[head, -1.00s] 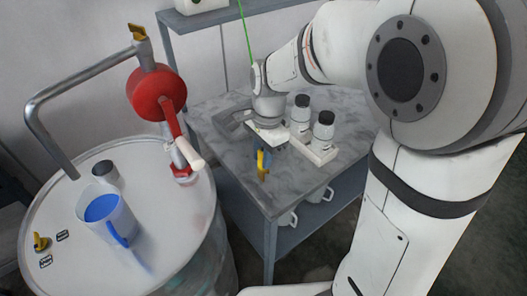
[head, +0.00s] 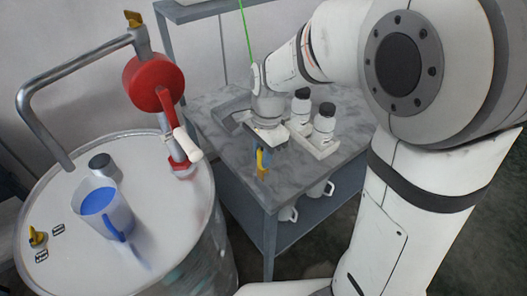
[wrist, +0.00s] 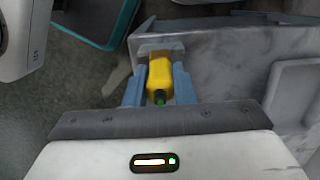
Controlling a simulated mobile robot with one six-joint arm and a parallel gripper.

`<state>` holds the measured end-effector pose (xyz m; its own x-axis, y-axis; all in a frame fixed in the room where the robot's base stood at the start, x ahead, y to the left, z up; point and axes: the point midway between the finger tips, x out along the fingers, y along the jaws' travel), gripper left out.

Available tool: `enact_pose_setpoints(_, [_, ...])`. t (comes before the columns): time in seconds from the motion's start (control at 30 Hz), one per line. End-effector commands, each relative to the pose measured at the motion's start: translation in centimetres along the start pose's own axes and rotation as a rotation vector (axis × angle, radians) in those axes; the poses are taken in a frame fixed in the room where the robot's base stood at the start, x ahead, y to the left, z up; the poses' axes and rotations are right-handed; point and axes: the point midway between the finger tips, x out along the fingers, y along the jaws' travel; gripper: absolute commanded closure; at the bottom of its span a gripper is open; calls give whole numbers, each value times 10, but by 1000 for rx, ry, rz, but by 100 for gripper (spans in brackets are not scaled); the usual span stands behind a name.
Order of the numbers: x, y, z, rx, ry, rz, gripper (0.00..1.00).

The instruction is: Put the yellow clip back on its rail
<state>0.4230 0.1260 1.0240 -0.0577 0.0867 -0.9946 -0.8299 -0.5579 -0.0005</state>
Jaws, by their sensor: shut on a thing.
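The yellow clip (wrist: 160,77) is between the two blue fingers of my gripper (wrist: 159,88) in the wrist view. My gripper is shut on it. A green tip shows at its near end and a tan-orange part at its far end. In the head view the clip (head: 261,159) hangs below my gripper (head: 262,152), close to the front corner of the grey marble-topped table (head: 228,160). I cannot make out its rail for certain in either view.
At left, a drum (head: 150,205) carries a red pump (head: 153,82), a blue-filled jug (head: 118,218), a grey cup and another yellow piece (head: 37,237). Mugs sit on the shelf below the table.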

Motion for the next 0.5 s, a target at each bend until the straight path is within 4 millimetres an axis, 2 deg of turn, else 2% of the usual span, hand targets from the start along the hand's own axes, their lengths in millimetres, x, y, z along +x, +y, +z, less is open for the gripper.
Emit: enact_pose_setpoints(0.5, [7,0,0,-1,0,0,100])
